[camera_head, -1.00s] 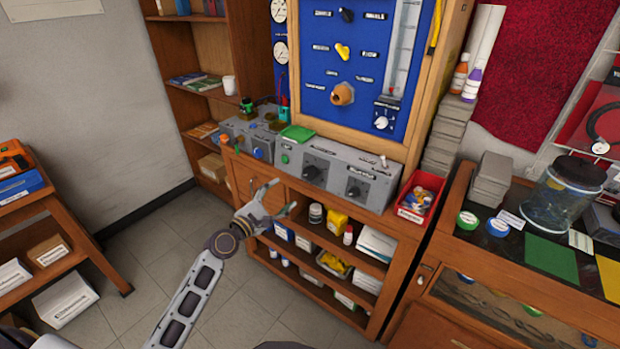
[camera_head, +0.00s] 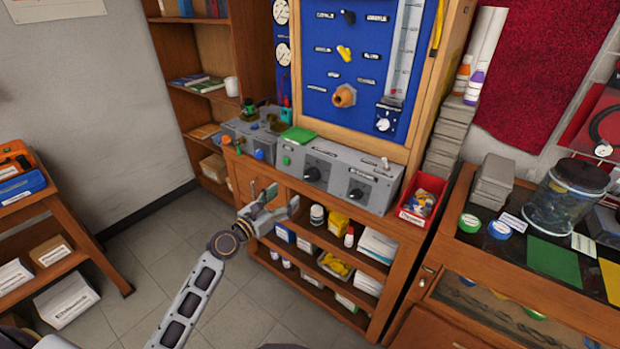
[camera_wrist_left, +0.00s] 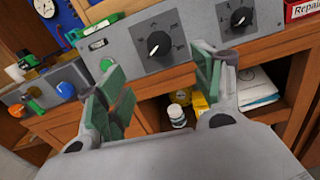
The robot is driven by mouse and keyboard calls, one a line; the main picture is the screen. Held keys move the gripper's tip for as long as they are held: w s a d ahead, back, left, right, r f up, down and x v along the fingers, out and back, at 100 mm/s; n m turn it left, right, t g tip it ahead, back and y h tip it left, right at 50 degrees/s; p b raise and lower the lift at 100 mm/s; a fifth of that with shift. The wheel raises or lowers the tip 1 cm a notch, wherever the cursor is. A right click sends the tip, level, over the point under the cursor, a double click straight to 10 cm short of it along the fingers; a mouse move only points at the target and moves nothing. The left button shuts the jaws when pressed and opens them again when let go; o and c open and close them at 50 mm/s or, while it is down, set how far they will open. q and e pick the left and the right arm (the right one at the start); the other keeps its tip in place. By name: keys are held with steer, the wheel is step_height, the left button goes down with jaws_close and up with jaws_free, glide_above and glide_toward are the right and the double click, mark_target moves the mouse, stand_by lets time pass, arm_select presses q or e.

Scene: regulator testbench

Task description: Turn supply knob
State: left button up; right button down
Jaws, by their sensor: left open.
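My left gripper (camera_head: 273,198) is open and empty in front of the wooden bench, below the grey control box (camera_head: 338,172). The box carries two black knobs with pointers and dial marks: a left one (camera_head: 312,174) and a right one (camera_head: 357,193). In the left wrist view the left knob (camera_wrist_left: 159,44) lies between and beyond the green-padded fingers (camera_wrist_left: 163,85), and the right knob (camera_wrist_left: 241,17) lies to the upper right. The fingers are apart from both knobs. The labels are too small to read, so I cannot tell which is the supply knob. My right gripper is out of view.
A blue panel (camera_head: 325,105) with valves and a gauge stands behind the box. A green book (camera_head: 298,136) lies on the box top. A red bin (camera_head: 421,197) stands at its right. Shelves below hold bottles and boxes. Open floor lies left of the bench.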

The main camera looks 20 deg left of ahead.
mark_target(309, 178)
arm_select(q)
steer(key=shift+w, duration=0.15)
steer(key=shift+x, duration=6)
steer(key=shift+w+d, duration=0.25)
steer(key=shift+w, duration=0.5)
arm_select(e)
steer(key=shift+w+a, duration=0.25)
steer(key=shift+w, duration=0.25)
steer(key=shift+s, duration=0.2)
arm_select(q)
steer(key=c, duration=1)
